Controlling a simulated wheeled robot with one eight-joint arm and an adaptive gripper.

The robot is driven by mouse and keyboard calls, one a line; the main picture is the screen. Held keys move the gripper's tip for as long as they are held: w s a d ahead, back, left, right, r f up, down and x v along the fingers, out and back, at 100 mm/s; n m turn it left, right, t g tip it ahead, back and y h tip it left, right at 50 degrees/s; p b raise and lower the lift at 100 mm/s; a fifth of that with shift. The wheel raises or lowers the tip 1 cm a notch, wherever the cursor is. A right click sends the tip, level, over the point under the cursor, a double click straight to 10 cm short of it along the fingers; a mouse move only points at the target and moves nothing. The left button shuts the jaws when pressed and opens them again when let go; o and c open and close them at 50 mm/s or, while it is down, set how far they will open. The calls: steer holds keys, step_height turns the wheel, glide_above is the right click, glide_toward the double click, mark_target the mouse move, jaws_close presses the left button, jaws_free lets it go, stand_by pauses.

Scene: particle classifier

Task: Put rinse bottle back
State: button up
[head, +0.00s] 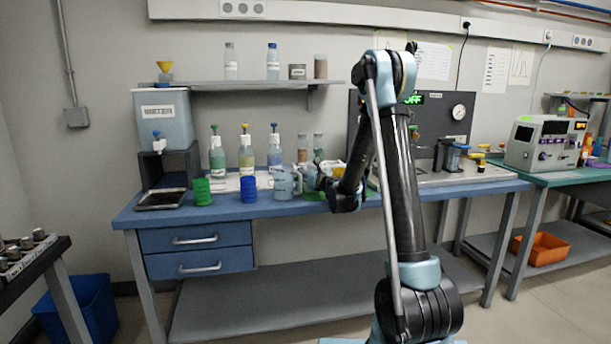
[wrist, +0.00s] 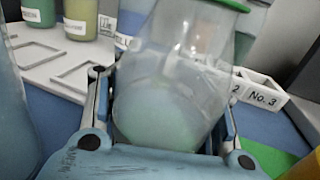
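My gripper (wrist: 165,105) has its fingers close against both sides of a clear, tilted vessel (wrist: 170,65) with pale green at its lower end and a green rim at the top. The vessel fills the space between the fingers. In the head view my gripper (head: 320,187) is low over the blue bench, right of a clear blue pitcher (head: 285,181). Three bottles with nozzle tops stand behind: green (head: 217,155), yellow-green (head: 246,157) and blue (head: 275,154). I cannot read which is the rinse bottle. The green (wrist: 38,10) and yellow-green (wrist: 80,18) ones show in the wrist view.
A white board (wrist: 45,65) with square outlines lies by the bottles. A white rack marked No. 3 (wrist: 262,92) is right of the vessel. Green (head: 202,191) and blue (head: 248,189) cups stand at the bench front, and a water tank (head: 164,125) at left.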

steer(key=shift+o, duration=1.1)
steer(key=shift+r, duration=0.1)
steer(key=v, duration=1.2)
